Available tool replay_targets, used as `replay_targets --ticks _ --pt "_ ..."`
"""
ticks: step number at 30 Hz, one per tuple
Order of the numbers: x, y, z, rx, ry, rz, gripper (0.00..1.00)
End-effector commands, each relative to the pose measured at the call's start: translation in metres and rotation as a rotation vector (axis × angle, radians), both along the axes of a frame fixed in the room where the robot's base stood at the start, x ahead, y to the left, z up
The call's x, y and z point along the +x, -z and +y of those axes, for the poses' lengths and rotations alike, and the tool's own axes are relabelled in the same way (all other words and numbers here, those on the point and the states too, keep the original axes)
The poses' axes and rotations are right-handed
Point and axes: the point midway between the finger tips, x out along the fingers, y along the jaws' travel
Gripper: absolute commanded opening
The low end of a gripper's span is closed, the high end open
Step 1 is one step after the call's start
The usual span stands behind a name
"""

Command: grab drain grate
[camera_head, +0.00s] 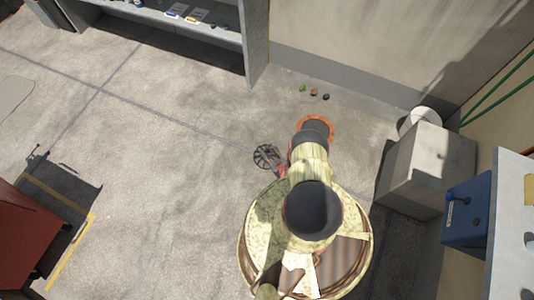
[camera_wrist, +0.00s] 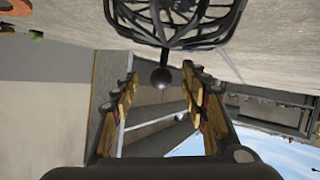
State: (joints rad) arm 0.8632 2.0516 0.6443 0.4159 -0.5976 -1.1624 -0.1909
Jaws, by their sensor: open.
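The drain grate is a dark wire dome on the concrete floor, just left of my arm in the head view (camera_head: 267,157). In the wrist view the drain grate (camera_wrist: 185,22) fills the top middle, cut off by the frame edge. A dark round knob (camera_wrist: 160,77) on a short stem sticks out from it. My gripper (camera_wrist: 160,80) is open, one finger left and one right of the knob in the picture. A gap shows between each finger and the knob. In the head view my arm hides most of the gripper.
Several small items (camera_head: 314,92) lie by the back wall. A grey box (camera_head: 428,165) and a blue box (camera_head: 467,215) stand at the right. A shelf unit (camera_head: 257,40) stands at the back, a red cabinet (camera_head: 25,235) at the left. The floor left of the grate is clear.

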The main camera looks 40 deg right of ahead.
Motion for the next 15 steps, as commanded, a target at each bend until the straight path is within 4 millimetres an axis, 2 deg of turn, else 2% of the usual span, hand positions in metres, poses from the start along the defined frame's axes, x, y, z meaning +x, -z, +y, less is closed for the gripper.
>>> replay_targets --ticks 3,6,15 --pt "0.016 0.009 -0.002 -0.001 -0.001 -0.001 0.45" --pt "0.022 0.011 -0.004 0.001 -0.001 0.001 0.45" --pt "0.024 0.011 -0.006 0.001 0.001 0.002 0.43"
